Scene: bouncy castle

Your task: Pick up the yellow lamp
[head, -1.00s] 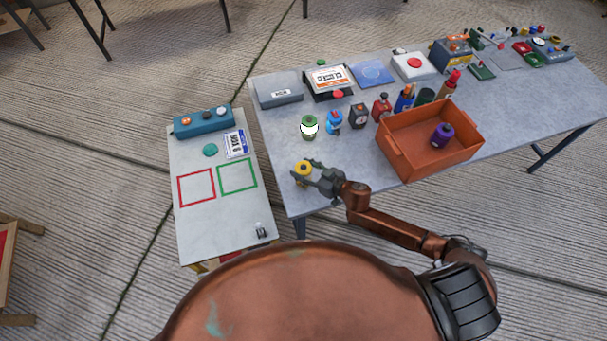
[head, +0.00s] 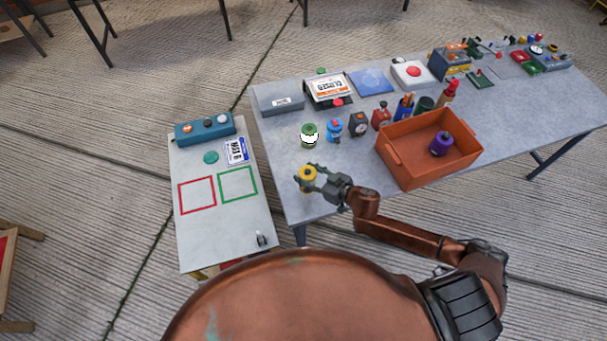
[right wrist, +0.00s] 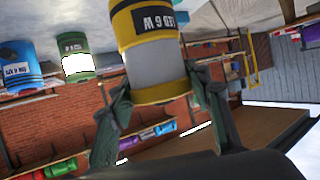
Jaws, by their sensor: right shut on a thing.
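The yellow lamp (head: 307,173) is at the near left corner of the large grey table. In the right wrist view the lamp (right wrist: 158,60) has yellow bands, a pale middle and a dark label reading "LED 6 W". My right gripper (head: 309,181) is shut on the lamp, with a finger on each side of it, as the right wrist view also shows (right wrist: 160,100). I cannot tell whether the lamp is clear of the tabletop. My left gripper is not in view.
A green-and-white lamp (head: 309,136) and a blue one (head: 334,128) stand behind the yellow lamp. An orange crate (head: 400,170) with a purple lamp (head: 441,144) inside is to the right. A smaller table (head: 222,225) with red and green squares is at left.

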